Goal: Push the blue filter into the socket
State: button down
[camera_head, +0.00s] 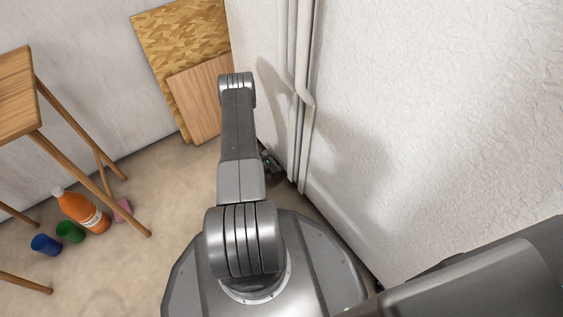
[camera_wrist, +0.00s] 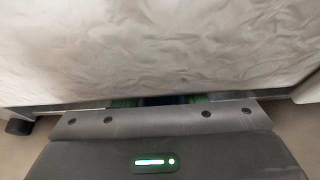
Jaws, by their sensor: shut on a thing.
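My gripper (camera_wrist: 160,102) shows at the middle of the wrist view, with a green strip on either side of a narrow gap. It is shut on a dark blue piece, which fits the blue filter (camera_wrist: 163,99); only a thin sliver of it shows. A pale, rough surface covers the upper wrist view and hides the far end of the filter. I cannot make out the socket in either view. In the head view a small dark part of my gripper (camera_head: 271,162) shows low behind my arm, close to the wall's foot.
White pipes (camera_head: 301,95) run down the rough white wall (camera_head: 440,90). Two wooden boards (camera_head: 196,95) lean at the back. A wooden table (camera_head: 18,92) stands left. An orange bottle (camera_head: 80,210), a green cup (camera_head: 70,232) and a blue cup (camera_head: 46,244) are on the floor.

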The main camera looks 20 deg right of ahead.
jog(key=shift+w+d, duration=0.15)
jog(key=shift+d, duration=0.2)
jog(key=shift+s+a, duration=0.35)
jog(key=shift+a, duration=0.6)
jog(key=shift+s+a, duration=0.35)
jog(key=shift+a, duration=0.65)
jog(key=shift+s+a, duration=0.35)
jog(key=shift+a, duration=0.6)
jog(key=shift+w+d, duration=0.35)
jog(key=shift+d, duration=0.6)
jog(key=shift+w+d, duration=0.35)
jog(key=shift+d, duration=0.6)
jog(key=shift+w+d, duration=0.35)
jog(key=shift+d, duration=0.6)
jog(key=c, duration=0.8)
grip_release()
jog(key=shift+r, duration=0.1)
jog(key=shift+c, duration=0.2)
jog(key=p+v, duration=0.4)
jog(key=v, duration=1)
jog(key=shift+p, duration=0.35)
